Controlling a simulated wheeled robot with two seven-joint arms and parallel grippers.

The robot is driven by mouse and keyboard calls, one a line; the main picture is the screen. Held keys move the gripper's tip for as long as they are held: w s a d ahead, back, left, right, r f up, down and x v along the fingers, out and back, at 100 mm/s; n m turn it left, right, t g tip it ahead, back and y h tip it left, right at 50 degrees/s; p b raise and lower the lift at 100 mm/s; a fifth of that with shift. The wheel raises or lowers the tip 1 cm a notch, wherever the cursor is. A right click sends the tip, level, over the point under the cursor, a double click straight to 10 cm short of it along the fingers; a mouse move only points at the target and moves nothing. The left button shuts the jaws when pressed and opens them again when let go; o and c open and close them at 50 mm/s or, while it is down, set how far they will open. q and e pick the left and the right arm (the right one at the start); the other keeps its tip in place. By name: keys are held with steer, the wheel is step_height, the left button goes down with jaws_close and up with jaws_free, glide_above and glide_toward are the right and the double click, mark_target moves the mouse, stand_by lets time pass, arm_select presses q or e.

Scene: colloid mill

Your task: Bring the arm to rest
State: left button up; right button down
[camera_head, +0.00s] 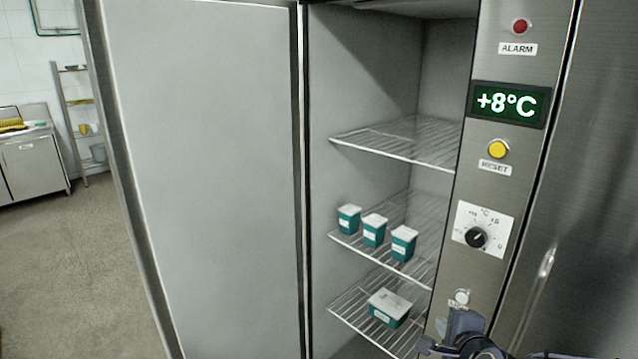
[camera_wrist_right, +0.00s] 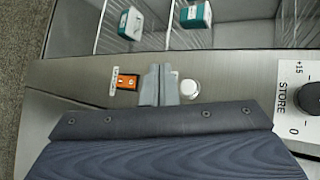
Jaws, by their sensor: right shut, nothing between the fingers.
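My right gripper (camera_head: 455,328) is at the lower right of the head view, in front of the lower part of the fridge's control panel (camera_head: 462,195). In the right wrist view its fingers (camera_wrist_right: 158,84) are shut together and empty. They lie between an orange switch (camera_wrist_right: 127,82) and a round white button (camera_wrist_right: 189,88); whether they touch the panel, I cannot tell. The white button also shows in the head view (camera_head: 461,297), just above the gripper. My left gripper is not in view.
The fridge door (camera_head: 205,170) stands open on the left. Teal tubs (camera_head: 374,230) stand on a wire shelf, and a wider one (camera_head: 389,307) is below. The panel has a +8°C display (camera_head: 507,103), yellow reset button (camera_head: 498,149), red alarm lamp (camera_head: 520,27) and dial (camera_head: 475,237).

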steer(key=s+a+n+g+y, duration=0.2)
steer(key=s+a+n+g, duration=0.1)
steer(key=s+n, duration=0.6)
steer(key=s+a+n+g+y, duration=0.2)
steer(key=s+a+n, duration=0.3)
steer(key=s+n, duration=0.5)
steer(key=s+g, duration=0.1)
steer(key=s, duration=0.4)
steer(key=shift+s+r+g+y, duration=0.2)
steer(key=shift+r+g+y, duration=0.1)
steer(key=shift+g, duration=0.1)
steer(key=shift+f, duration=0.1)
